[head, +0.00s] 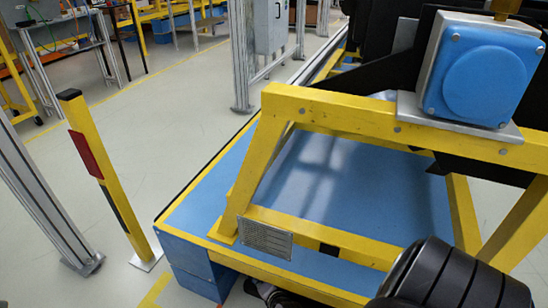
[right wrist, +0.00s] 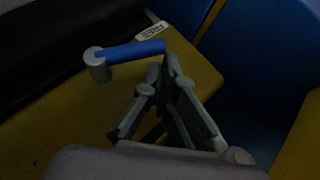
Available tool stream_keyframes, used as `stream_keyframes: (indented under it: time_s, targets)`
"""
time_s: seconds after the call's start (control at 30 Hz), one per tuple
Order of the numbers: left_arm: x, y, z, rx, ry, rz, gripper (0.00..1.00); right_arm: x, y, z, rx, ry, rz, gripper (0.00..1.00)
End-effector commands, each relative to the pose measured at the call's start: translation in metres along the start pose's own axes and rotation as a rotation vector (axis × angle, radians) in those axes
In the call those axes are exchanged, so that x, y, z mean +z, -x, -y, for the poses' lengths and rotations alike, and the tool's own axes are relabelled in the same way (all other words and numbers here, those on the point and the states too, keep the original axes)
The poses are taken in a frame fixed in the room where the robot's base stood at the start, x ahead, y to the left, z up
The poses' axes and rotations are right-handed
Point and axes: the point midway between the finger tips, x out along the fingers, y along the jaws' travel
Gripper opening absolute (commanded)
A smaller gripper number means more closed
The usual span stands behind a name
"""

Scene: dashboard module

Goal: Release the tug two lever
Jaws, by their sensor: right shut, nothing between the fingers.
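The lever (right wrist: 135,51) shows in the right wrist view as a short blue handle. It runs right from a grey round hub (right wrist: 97,64) on a yellow surface. A white label reading FREE (right wrist: 152,31) lies just above the handle's right end. My right gripper (right wrist: 170,66) is shut and empty. Its fingertips are at the right end of the handle, and I cannot tell whether they touch it. I cannot make out the lever or the right gripper's fingers in the head view. My left gripper is not in view.
In the head view, a yellow frame (head: 345,113) carries a blue-faced block (head: 484,77) above a blue platform (head: 340,190). A yellow post (head: 98,165) stands on the floor to the left. The wrist view is dark, with a black edge (right wrist: 60,45) at upper left.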

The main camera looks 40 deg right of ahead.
Motion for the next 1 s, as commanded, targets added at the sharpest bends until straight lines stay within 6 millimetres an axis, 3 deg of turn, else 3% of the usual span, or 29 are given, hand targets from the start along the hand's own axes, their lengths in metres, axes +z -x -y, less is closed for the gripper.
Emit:
stream_keyframes:
  time_s: [0.27, 0.7, 1.0]
  targets:
    - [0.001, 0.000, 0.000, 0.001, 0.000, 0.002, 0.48, 0.000, 0.042, -0.002, 0.003, -0.001, -0.001, 0.00]
    - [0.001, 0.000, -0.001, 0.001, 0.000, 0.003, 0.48, 0.021, 0.125, -0.049, 0.004, 0.003, 0.001, 0.00]
    - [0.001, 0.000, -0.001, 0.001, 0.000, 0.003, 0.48, 0.026, 0.143, -0.059, 0.001, 0.001, -0.001, 0.00]
